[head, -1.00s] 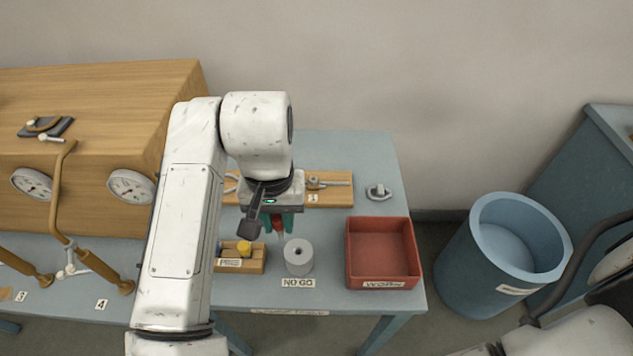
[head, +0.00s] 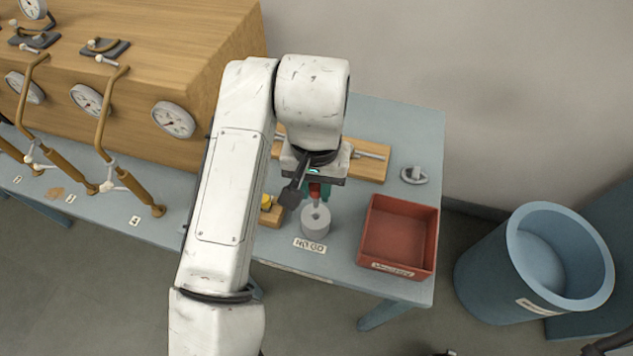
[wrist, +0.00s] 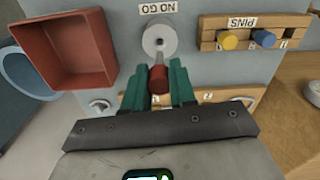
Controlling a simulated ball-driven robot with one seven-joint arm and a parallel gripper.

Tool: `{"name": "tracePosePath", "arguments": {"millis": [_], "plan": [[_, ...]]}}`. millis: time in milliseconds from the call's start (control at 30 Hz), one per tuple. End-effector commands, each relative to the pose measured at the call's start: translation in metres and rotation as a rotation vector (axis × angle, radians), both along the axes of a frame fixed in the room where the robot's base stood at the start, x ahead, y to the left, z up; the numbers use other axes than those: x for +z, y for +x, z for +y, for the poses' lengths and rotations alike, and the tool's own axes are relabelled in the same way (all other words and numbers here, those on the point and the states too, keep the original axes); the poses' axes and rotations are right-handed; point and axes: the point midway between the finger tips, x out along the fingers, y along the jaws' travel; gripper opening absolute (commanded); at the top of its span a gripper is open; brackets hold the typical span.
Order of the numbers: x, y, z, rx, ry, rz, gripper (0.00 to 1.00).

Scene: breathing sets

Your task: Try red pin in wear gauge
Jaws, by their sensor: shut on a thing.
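My gripper (wrist: 161,86) is shut on the red pin (wrist: 158,77), which sits between the green fingers in the wrist view. In the head view the red pin (head: 314,190) shows just above and behind the grey cylindrical gauge (head: 315,222), near its top hole. The gauge stands upright behind the "NO GO" label; it also shows in the wrist view (wrist: 160,38). The pin's tip is close to the gauge's edge in the wrist view; I cannot tell whether they touch.
The pin rack (wrist: 248,38) holds a yellow pin (wrist: 229,40) and a blue pin (wrist: 264,38). A red tray (head: 399,236) stands right of the gauge. A blue bin (head: 535,268) is on the floor at right. A wooden board (head: 370,161) lies behind my gripper.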

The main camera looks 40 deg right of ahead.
Motion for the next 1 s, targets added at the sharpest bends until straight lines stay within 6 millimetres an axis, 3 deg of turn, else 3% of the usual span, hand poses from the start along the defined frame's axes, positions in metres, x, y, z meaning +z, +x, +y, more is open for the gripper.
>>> {"name": "tracePosePath", "arguments": {"millis": [500, 1000], "plan": [[-0.036, 0.000, 0.000, 0.001, 0.000, 0.000, 0.00], [-0.038, 0.000, 0.000, 0.000, 0.000, 0.000, 0.00]]}}
